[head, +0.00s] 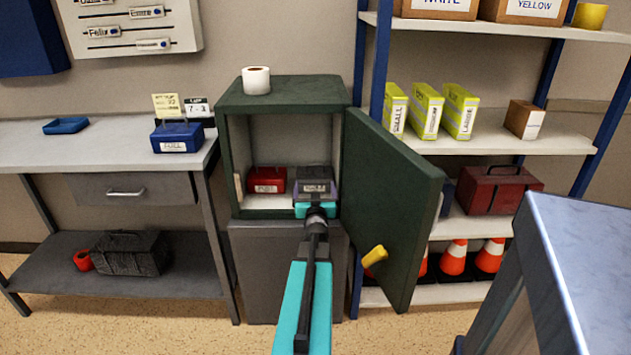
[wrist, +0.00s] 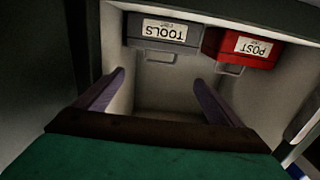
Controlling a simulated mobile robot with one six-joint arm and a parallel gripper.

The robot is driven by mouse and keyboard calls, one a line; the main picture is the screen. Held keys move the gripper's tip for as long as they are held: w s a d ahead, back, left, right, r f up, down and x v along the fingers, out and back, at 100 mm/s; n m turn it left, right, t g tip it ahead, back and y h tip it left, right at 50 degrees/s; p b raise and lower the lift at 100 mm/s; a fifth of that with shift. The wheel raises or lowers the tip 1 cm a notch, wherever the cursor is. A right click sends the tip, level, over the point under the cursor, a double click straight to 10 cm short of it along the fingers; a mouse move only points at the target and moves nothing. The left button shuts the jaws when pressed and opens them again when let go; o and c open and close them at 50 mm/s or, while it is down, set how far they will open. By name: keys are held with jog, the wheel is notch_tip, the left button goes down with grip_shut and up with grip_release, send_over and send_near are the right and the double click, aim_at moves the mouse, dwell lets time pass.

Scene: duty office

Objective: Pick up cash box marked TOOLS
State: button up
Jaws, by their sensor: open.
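The grey cash box marked TOOLS (wrist: 165,32) sits inside the open green safe (head: 284,92), beside a red box marked POST (wrist: 242,47). In the head view the grey box (head: 317,188) is at the right of the compartment and the red box (head: 267,180) at the left. My gripper (wrist: 159,80) is open and empty at the safe's mouth, its two purple fingers spread and facing the boxes. The wrist view shows the labels upside down. The fingers look short of the grey box, not around it. In the head view my gripper (head: 316,204) partly hides the box's lower front.
The safe door (head: 395,200) stands open to the right, close to my arm, with a yellow handle (head: 374,256). A paper roll (head: 256,80) stands on the safe. A blue box (head: 177,137) is on the left bench. A blue-grey table (head: 590,240) is at right.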

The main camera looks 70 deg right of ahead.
aim_at(314, 175)
jog(key=shift+d, duration=0.15)
jog(key=shift+x, duration=4.2)
jog(key=shift+x, duration=2.6)
jog(key=shift+s, duration=0.1)
jog(key=c, duration=1.9)
jog(key=shift+c, duration=1.1)
jog(key=shift+r, duration=0.25)
